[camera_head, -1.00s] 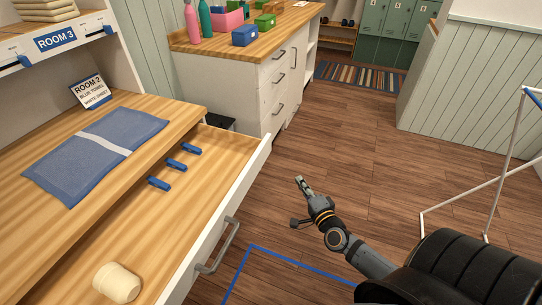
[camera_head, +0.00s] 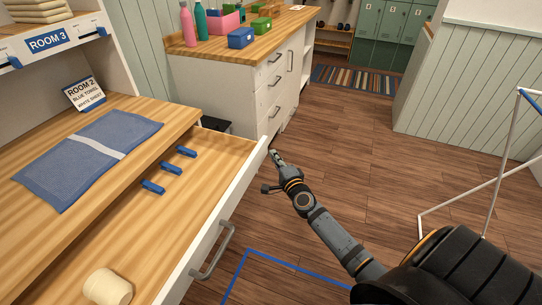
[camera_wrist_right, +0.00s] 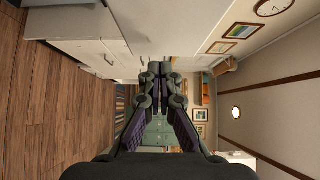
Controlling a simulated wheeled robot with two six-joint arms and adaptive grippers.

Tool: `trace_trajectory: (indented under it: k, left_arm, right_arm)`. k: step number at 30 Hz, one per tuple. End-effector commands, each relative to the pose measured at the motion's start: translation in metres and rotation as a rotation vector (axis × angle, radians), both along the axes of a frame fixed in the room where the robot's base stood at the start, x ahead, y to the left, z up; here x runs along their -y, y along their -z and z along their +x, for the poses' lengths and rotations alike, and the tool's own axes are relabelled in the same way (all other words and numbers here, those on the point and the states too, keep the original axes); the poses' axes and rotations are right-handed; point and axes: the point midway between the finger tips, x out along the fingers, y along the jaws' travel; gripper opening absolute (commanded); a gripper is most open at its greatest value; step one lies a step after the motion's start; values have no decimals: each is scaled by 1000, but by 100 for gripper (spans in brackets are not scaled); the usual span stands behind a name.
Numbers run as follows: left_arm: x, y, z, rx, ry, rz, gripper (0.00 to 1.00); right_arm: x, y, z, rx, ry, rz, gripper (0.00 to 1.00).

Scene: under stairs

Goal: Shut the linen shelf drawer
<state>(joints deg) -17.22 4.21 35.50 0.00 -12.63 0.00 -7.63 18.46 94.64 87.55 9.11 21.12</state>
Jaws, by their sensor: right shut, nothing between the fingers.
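The linen shelf drawer (camera_head: 185,222) is pulled out below the wooden shelf top at the left in the head view. Its white front (camera_head: 232,196) carries a grey bar handle (camera_head: 214,252). Inside lie several blue clips (camera_head: 170,169) and a cream roll (camera_head: 107,287). My right gripper (camera_head: 276,156) is shut and empty, just to the right of the drawer front's far end. Whether it touches the front cannot be told. The right wrist view shows its fingers (camera_wrist_right: 153,75) together at the tips. My left gripper is not in view.
A blue towel (camera_head: 88,158) with a white stripe lies on the shelf top by a Room 2 card (camera_head: 84,93). A white cabinet (camera_head: 245,95) with bottles and boxes stands beyond. A white rack (camera_head: 490,185) stands at the right. The floor between is clear.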

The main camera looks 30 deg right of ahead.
Motion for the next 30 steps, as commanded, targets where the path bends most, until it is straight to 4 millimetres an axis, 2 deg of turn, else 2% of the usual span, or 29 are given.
trace_trajectory:
  k: [6, 20, 26, 30]
  left_arm:
    - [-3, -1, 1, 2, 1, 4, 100]
    - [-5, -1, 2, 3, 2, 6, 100]
    - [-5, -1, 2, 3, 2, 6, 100]
    - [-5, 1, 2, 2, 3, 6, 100]
  right_arm:
    - [-9, 0, 11, 0, 0, -1, 0]
    - [-12, 0, 15, 0, 0, 1, 0]
    - [-29, -1, 36, 2, -1, 3, 0]
    - [-50, -1, 62, 2, -1, 4, 0]
